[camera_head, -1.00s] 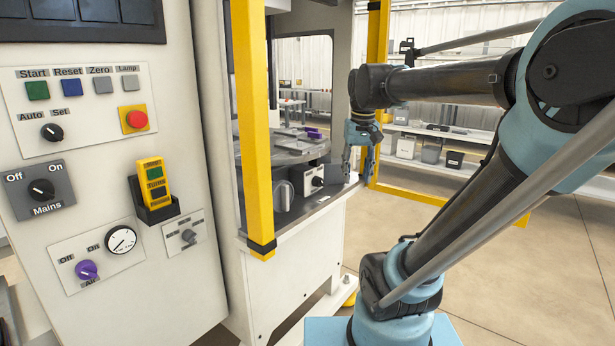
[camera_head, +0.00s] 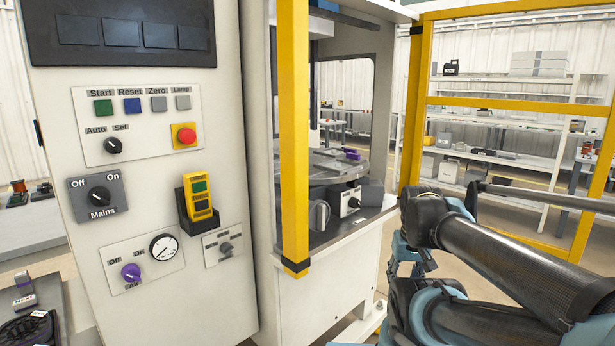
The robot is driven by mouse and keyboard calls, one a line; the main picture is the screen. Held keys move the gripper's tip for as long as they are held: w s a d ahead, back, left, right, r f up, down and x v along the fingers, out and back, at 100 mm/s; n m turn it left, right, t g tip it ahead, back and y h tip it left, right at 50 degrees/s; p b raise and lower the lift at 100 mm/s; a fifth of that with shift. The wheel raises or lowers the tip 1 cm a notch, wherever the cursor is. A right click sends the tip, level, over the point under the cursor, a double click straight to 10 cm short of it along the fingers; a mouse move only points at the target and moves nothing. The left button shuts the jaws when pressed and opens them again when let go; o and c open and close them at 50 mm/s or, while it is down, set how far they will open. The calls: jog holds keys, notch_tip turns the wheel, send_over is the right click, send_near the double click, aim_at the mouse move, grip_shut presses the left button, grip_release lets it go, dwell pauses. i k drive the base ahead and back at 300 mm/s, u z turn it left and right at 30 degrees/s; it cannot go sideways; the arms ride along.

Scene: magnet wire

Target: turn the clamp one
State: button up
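I cannot read any label that says clamp. A white box with a black knob (camera_head: 354,201) stands on the machine bed inside the yellow frame, right of a round grey dial (camera_head: 319,215). A small panel (camera_head: 223,245) with a grey knob is low on the control cabinet; its label is too small to read. My gripper (camera_head: 402,268), light blue, hangs just right of the machine's front edge, apart from both knobs and partly hidden by my arm. Whether its fingers are open does not show.
The cabinet (camera_head: 150,215) carries a mains switch (camera_head: 99,196), a red stop button (camera_head: 186,136), a yellow handset (camera_head: 198,197) and a purple air knob (camera_head: 131,272). A yellow post (camera_head: 294,130) stands before the machine opening. Shelves (camera_head: 490,155) line the back right.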

aim_at(352, 156)
jog(key=u, duration=1.55)
jog(key=k, duration=1.05)
jog(key=z, duration=1)
jog(key=i, duration=0.95)
jog(key=u, duration=0.05)
